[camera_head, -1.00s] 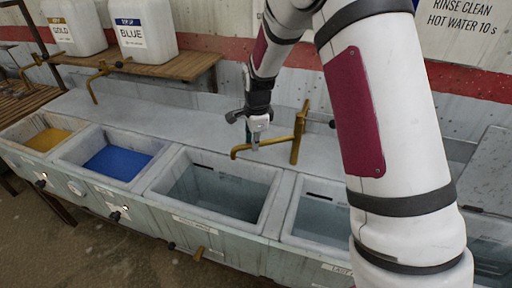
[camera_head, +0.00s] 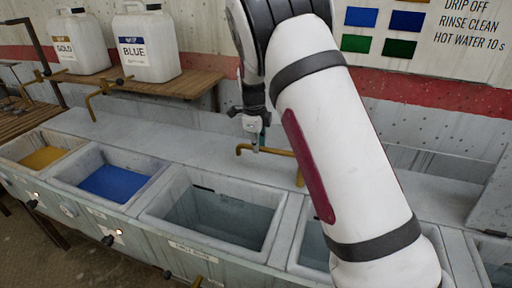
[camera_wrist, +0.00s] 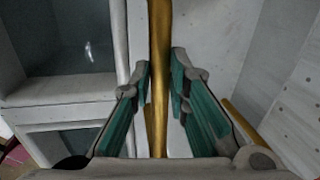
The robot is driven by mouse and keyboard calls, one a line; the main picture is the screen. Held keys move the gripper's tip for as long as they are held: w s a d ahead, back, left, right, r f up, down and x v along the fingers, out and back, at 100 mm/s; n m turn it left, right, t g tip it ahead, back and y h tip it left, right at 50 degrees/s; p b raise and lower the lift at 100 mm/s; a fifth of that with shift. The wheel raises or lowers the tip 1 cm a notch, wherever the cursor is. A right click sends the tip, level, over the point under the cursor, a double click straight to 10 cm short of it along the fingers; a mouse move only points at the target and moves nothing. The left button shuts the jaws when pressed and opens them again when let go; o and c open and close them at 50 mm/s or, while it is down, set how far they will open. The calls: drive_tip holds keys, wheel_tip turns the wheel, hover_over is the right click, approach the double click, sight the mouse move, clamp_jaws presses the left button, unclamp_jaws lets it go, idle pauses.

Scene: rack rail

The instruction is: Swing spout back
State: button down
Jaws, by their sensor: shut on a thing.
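A brass spout (camera_head: 277,152) stands behind the third and fourth basins. Its arm runs left from its post over the ledge, behind the third basin's back rim. My gripper (camera_head: 255,147) points down at the spout's arm. In the wrist view, the brass bar of the spout (camera_wrist: 159,60) passes between the green-padded fingers of my gripper (camera_wrist: 161,75), which is shut on it. Part of the spout post and the right side of the ledge are hidden behind my arm.
Basins with blue (camera_head: 115,182) and gold (camera_head: 42,157) contents lie left. Blue (camera_head: 150,62) and gold (camera_head: 80,60) labelled jugs stand on a wooden shelf (camera_head: 200,80). The ledge left of the spout is clear.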

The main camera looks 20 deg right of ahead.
idle(0.3)
drive_tip(key=c, duration=1.5)
unclamp_jaws()
drive_tip(key=shift+c, duration=0.2)
drive_tip(key=shift+r, duration=0.1)
wheel_tip(320, 180, up, 12)
drive_tip(key=s+a, duration=0.1)
drive_tip(key=s, duration=0.1)
drive_tip(key=shift+f, duration=0.2)
drive_tip(key=shift+a, duration=0.1)
